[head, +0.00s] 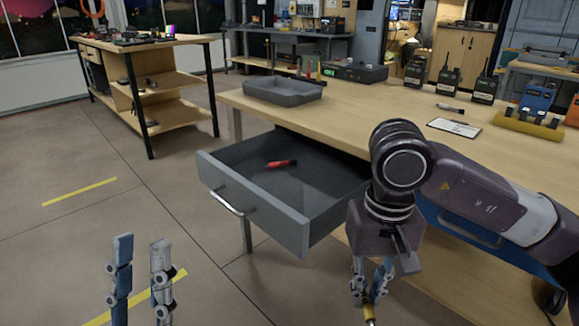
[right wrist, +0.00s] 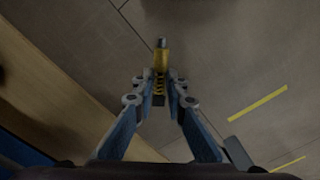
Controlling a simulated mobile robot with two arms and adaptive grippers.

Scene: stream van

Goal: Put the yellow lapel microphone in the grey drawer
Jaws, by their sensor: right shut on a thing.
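The yellow lapel microphone (right wrist: 161,62) is held in my right gripper (right wrist: 161,88), with its grey tip pointing away from the jaws. In the head view the microphone (head: 369,311) hangs below my right gripper (head: 371,285), low and to the right of the drawer, outside it. The grey drawer (head: 250,208) is pulled open from under the workbench. A red object with a dark end (head: 282,164) lies on its floor. My left gripper (head: 142,245) is open and empty at the lower left, in front of the drawer and apart from it.
The wooden workbench (head: 350,115) carries a grey tray (head: 284,91), several radios (head: 448,75), a small microphone-like item (head: 450,108) and a white card (head: 454,127). A second table (head: 140,45) stands at the back left. The floor left of the drawer is clear.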

